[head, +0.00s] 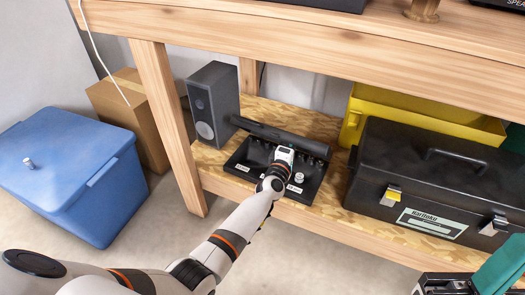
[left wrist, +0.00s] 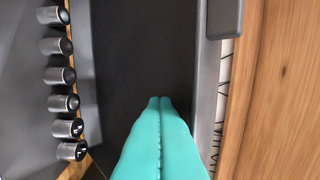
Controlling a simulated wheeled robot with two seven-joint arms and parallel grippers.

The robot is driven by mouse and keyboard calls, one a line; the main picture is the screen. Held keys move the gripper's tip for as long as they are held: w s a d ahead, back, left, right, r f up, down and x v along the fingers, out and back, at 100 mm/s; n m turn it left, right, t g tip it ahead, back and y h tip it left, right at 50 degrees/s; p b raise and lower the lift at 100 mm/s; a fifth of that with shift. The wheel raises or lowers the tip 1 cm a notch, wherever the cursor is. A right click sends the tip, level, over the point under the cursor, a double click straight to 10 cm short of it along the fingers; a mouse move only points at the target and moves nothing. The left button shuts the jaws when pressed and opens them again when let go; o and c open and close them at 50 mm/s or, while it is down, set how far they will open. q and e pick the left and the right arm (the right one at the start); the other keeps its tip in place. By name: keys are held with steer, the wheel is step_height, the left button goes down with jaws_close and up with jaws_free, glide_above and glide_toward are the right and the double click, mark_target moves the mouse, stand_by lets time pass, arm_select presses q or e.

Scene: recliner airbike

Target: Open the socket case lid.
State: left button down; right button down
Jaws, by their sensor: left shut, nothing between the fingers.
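The black socket case (head: 240,160) sits on the wooden lower shelf with its inside showing. Its lid (head: 275,135) stands raised along the back edge, seen nearly edge-on. A row of metal sockets (left wrist: 60,75) shows at the left of the left wrist view. My left gripper (left wrist: 160,102) is shut and empty, its teal fingers pointing over a dark surface of the case. In the head view its wrist is over the middle of the case and hides part of it; contact cannot be told. My right gripper (head: 503,264) shows partly at the lower right corner; its jaw opening is unclear.
A grey speaker (head: 212,103) stands left of the case. A black toolbox (head: 420,180) and a yellow bin (head: 400,105) stand to its right. The wooden bench top (head: 300,40) overhangs the shelf. A blue tub (head: 65,170) and cardboard box (head: 140,120) are on the floor at left.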

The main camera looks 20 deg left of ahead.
mark_target(297, 136)
arm_select(q)
steer(key=shift+w+r, duration=0.15)
steer(key=shift+r, duration=0.05)
steer(key=shift+w+d+r, duration=0.1)
steer(key=shift+w+r, duration=0.25)
steer(key=shift+w, duration=0.25)
steer(key=shift+w+r, duration=0.35)
steer(key=shift+w, duration=0.2)
steer(key=shift+w+r, duration=0.1)
steer(key=shift+w, duration=0.05)
steer(key=shift+w+d+r+b, duration=0.1)
steer(key=shift+w+r+b, duration=0.15)
steer(key=shift+w, duration=0.4)
steer(key=shift+w+d+r+b, duration=0.1)
steer(key=shift+w+r+b, duration=0.15)
steer(key=shift+w, duration=0.35)
steer(key=shift+w, duration=0.1)
